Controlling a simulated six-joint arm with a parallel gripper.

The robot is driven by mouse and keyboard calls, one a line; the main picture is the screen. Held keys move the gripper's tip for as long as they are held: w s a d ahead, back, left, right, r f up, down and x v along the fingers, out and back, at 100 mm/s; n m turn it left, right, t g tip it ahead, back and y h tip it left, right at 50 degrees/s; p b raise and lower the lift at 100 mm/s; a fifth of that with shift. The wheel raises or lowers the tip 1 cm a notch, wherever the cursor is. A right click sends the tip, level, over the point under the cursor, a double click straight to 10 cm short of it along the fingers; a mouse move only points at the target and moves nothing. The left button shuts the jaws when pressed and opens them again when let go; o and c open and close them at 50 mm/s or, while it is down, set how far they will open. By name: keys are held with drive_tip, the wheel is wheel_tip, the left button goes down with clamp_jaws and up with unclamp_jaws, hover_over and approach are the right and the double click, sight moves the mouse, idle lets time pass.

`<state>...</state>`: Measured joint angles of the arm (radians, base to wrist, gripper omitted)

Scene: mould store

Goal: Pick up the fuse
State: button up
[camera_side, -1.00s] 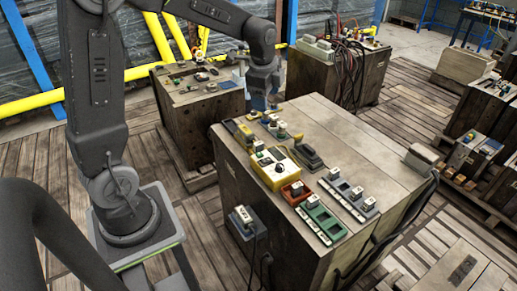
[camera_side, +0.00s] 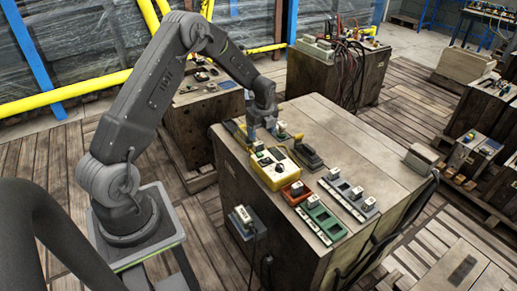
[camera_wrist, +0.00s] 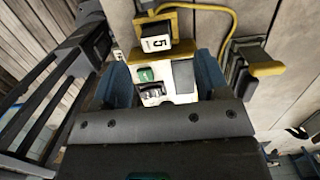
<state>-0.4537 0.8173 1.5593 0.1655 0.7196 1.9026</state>
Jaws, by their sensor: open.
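My gripper (camera_side: 262,131) is low over the left part of the crate-top bench (camera_side: 345,132), its blue fingers apart. In the wrist view my gripper (camera_wrist: 163,82) has nothing visibly clamped between its fingers. A pale unit with a green button (camera_wrist: 146,74) shows between and below the fingers. A black-and-white block marked 5 (camera_wrist: 155,42), possibly a fuse, sits in a yellow-edged holder just beyond the fingertips. Similar small blocks stand on the bench, including one in the red holder (camera_side: 294,196); I cannot tell which is the task's fuse.
A yellow box (camera_side: 271,177), a green holder (camera_side: 321,226) and a grey holder (camera_side: 352,199) stand along the bench's near side. The bench's right part is mostly clear.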

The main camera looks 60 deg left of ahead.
sight(259, 143)
drive_tip(key=shift+s+a+f, duration=0.15)
drive_tip(key=shift+f, duration=1.4)
drive_tip(key=shift+s+a+f, duration=0.1)
drive_tip(key=shift+a+f, duration=0.05)
drive_tip(key=shift+f, duration=1.35)
drive_tip(key=c, duration=1)
drive_tip(key=shift+r, duration=0.1)
